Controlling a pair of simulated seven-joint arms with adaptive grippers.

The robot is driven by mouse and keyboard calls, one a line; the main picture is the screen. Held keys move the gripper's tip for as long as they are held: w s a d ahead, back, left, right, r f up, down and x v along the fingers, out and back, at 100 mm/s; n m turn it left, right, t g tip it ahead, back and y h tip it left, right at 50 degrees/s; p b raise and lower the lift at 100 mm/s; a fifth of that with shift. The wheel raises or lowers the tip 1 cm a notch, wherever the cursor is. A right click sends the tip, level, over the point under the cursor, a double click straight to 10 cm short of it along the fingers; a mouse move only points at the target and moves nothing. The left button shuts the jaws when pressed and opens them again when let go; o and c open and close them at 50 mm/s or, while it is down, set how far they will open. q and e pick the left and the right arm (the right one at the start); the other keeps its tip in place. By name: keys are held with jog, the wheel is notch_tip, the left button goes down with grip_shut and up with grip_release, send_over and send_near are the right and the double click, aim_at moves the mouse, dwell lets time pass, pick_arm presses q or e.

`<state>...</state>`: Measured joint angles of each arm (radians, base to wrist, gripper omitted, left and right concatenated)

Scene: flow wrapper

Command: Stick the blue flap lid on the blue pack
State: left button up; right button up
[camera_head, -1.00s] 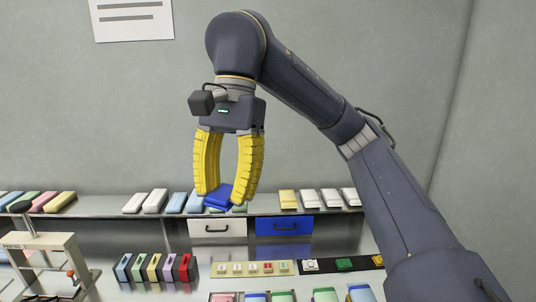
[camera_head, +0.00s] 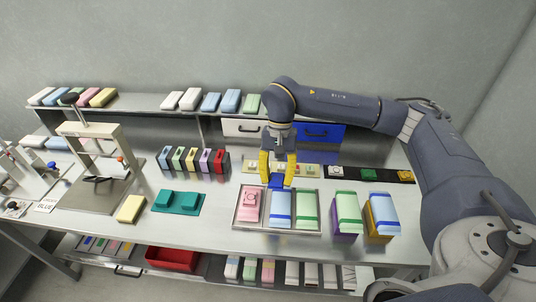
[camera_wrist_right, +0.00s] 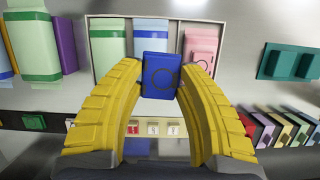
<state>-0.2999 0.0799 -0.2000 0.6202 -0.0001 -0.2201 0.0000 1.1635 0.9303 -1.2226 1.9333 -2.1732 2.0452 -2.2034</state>
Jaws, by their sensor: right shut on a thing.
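My right gripper (camera_head: 278,182) is shut on the blue flap lid (camera_head: 276,181), a small dark blue block. In the right wrist view the lid (camera_wrist_right: 160,77) shows a faint ring on its face, between the yellow fingers. The light blue pack (camera_head: 280,208) lies in the middle of the metal tray (camera_head: 236,222), with a darker blue band across it. The lid is at the far end of this pack and overlaps it in the right wrist view (camera_wrist_right: 151,36); I cannot tell whether they touch. My left gripper is not in view.
A pink pack (camera_head: 251,207) and a green pack (camera_head: 307,209) flank the blue one in the tray. Taller green (camera_head: 347,206) and light blue (camera_head: 383,213) packs stand to the right. A teal fixture (camera_head: 178,202) and a press (camera_head: 95,150) are left.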

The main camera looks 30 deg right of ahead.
aim_at(281, 203)
jog(key=shift+n, duration=0.3)
jog(key=f, duration=0.1)
jog(key=d+f, duration=0.1)
jog(key=s+f, duration=0.1)
jog(key=f, duration=0.1)
jog(key=shift+d, duration=0.2)
jog(key=shift+f, duration=2.7)
jog(key=shift+f, duration=0.4)
jog(key=o, duration=0.8)
jog(key=shift+c, duration=0.2)
jog(key=shift+v, duration=6)
jog(key=shift+a, duration=0.15)
